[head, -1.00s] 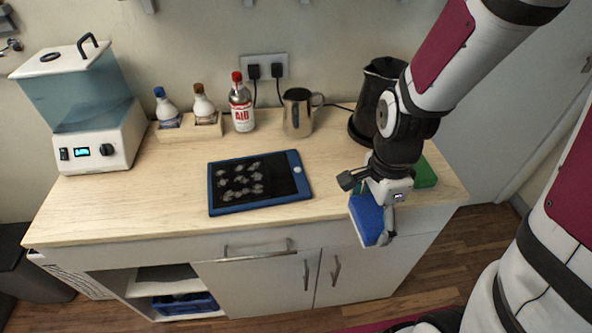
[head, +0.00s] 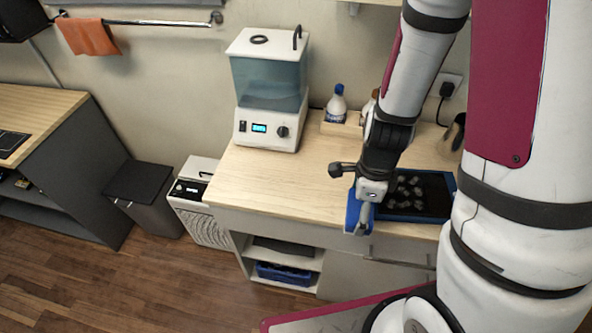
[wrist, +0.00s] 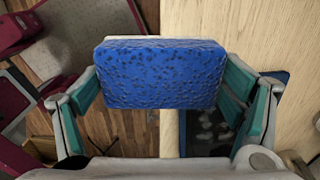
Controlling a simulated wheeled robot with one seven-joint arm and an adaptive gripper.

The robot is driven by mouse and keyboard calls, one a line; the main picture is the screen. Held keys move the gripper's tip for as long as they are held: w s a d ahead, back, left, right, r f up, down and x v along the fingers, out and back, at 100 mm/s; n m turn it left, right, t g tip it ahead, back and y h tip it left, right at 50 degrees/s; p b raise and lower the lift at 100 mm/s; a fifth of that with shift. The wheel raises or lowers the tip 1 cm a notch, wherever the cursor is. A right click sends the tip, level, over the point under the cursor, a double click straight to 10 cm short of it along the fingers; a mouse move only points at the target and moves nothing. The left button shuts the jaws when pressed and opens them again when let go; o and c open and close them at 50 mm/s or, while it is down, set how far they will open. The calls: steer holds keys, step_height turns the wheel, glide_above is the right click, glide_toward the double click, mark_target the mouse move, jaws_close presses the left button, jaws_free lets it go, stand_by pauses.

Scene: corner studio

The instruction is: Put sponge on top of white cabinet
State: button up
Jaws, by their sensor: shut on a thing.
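The blue sponge (head: 352,212) is held by my gripper (head: 360,205) in the head view. My gripper is shut on it near the front edge of the wood-topped white cabinet (head: 270,185). In the wrist view the sponge (wrist: 160,72) spans between the green-padded fingers of my gripper (wrist: 165,90), its blue face toward the camera. The cabinet's wooden top also shows in the wrist view (wrist: 215,35), and floor shows on the left. The cabinet has white doors and an open shelf (head: 285,262).
A water-tank machine (head: 270,90) and bottles (head: 337,103) stand at the back of the cabinet top. A dark tray with a blue rim (head: 448,180) lies right of my gripper. A low white unit (head: 200,205) and a dark bin (head: 145,195) stand left. Wooden floor is clear in front.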

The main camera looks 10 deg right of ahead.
mark_target(351, 194)
steer(key=w+b, duration=0.2)
steer(key=b, duration=0.1)
steer(key=w+a+b, duration=0.1)
steer(key=shift+w+a+f+b, duration=0.1)
steer(key=shift+w+f+b, duration=0.25)
steer(key=shift+w+b, duration=0.05)
steer(key=w, duration=0.4)
steer(key=w+a+b, duration=0.1)
steer(key=w, duration=0.3)
steer(key=w+a+b, duration=0.1)
steer(key=w, duration=0.3)
steer(key=shift+f, duration=0.4)
steer(key=shift+w+f, duration=0.1)
steer(key=shift+f, duration=1.65)
steer(key=shift+f, duration=0.15)
steer(key=o, duration=0.8)
